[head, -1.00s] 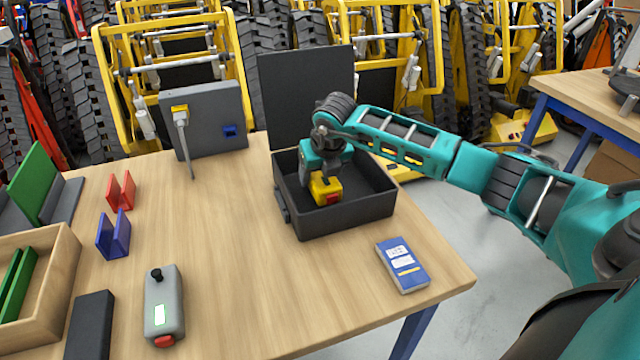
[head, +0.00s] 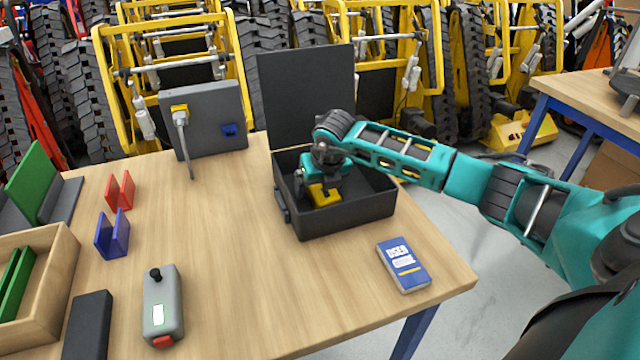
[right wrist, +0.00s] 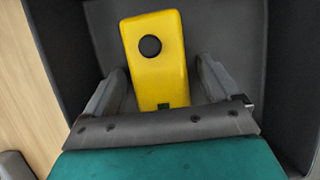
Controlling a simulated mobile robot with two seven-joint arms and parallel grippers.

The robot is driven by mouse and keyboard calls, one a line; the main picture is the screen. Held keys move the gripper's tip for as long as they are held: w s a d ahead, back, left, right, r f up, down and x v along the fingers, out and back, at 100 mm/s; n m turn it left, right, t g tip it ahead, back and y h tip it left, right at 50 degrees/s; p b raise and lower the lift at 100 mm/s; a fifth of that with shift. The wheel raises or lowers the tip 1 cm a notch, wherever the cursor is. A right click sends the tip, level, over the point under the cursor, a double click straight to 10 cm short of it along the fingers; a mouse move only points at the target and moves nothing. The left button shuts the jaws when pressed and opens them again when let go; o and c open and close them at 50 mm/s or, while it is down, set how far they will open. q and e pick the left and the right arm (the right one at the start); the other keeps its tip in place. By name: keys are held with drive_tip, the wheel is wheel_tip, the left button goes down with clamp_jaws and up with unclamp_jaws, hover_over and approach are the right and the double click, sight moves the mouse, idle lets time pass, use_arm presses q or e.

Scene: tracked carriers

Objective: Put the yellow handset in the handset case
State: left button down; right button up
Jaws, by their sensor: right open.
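The handset case (head: 345,222) is a dark grey box on the table with its lid (head: 306,95) standing open at the back. The yellow handset (head: 322,196) is inside the case, partly hidden by my right gripper (head: 325,186). In the right wrist view the yellow handset (right wrist: 158,60), with a black round knob, lies on the case floor (right wrist: 225,35) between the spread fingers of my right gripper (right wrist: 162,88). The fingers are open, with a gap on each side of the handset. My left gripper is in neither view.
A grey handset (head: 163,310) with a red end lies at the front. A blue user guide (head: 403,266) lies right of the case. A grey panel (head: 215,122) stands behind left. Red (head: 120,190) and blue (head: 113,235) holders and a wooden tray (head: 58,262) are at left.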

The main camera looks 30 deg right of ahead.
drive_tip(key=shift+r, duration=0.25)
drive_tip(key=p+v, duration=0.1)
drive_tip(key=v, duration=0.9)
drive_tip(key=shift+s+r, duration=0.15)
drive_tip(key=shift+r, duration=0.1)
drive_tip(key=shift+s+a+r, duration=0.1)
drive_tip(key=shift+s+r, duration=0.2)
drive_tip(key=shift+r, duration=0.3)
drive_tip(key=shift+f, duration=0.1)
